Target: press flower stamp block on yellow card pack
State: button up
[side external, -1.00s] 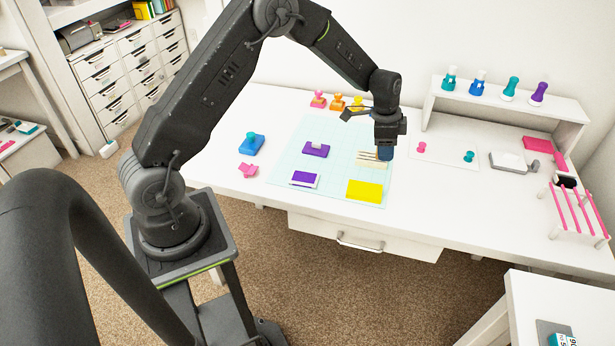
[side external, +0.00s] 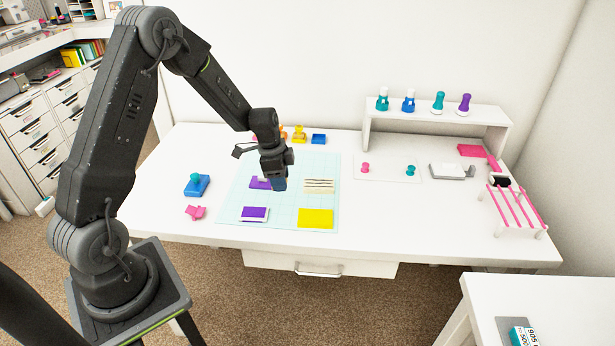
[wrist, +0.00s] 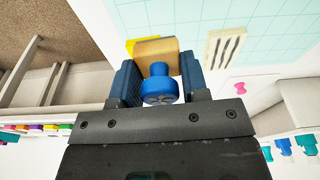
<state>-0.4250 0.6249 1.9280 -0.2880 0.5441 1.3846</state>
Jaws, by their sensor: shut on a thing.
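The yellow card pack (side external: 315,218) lies flat near the front edge of the pale blue grid mat (side external: 285,213). A bit of yellow also shows behind the wooden block in the wrist view (wrist: 130,45). My gripper (side external: 279,184) is above the mat, behind and left of the yellow pack, and not over it. In the wrist view, its two blue fingers are shut on a stamp block (wrist: 157,48) with a wooden base and a round blue handle. The stamp face is hidden, so I cannot see a flower design. The side view barely shows the held block.
A purple-topped pad (side external: 254,213) is left of the yellow pack. Light strips (side external: 319,186) lie behind it, with a purple item (side external: 260,183) left of them. A shelf (side external: 437,110) with stamps and a pink-barred rack (side external: 513,205) are at right. The table's front right is clear.

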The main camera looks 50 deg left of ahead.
send_over(257, 212)
jog(key=shift+s+a+f, duration=0.25)
jog(key=shift+s+f, duration=0.05)
jog(key=shift+f, duration=0.2)
jog(key=shift+f, duration=2.35)
jog(key=shift+f, duration=0.7)
jog(key=shift+r, duration=0.65)
jog(key=shift+f, duration=0.8)
dwell(0.7)
jog(key=shift+r, duration=0.1)
jog(key=shift+r, duration=0.7)
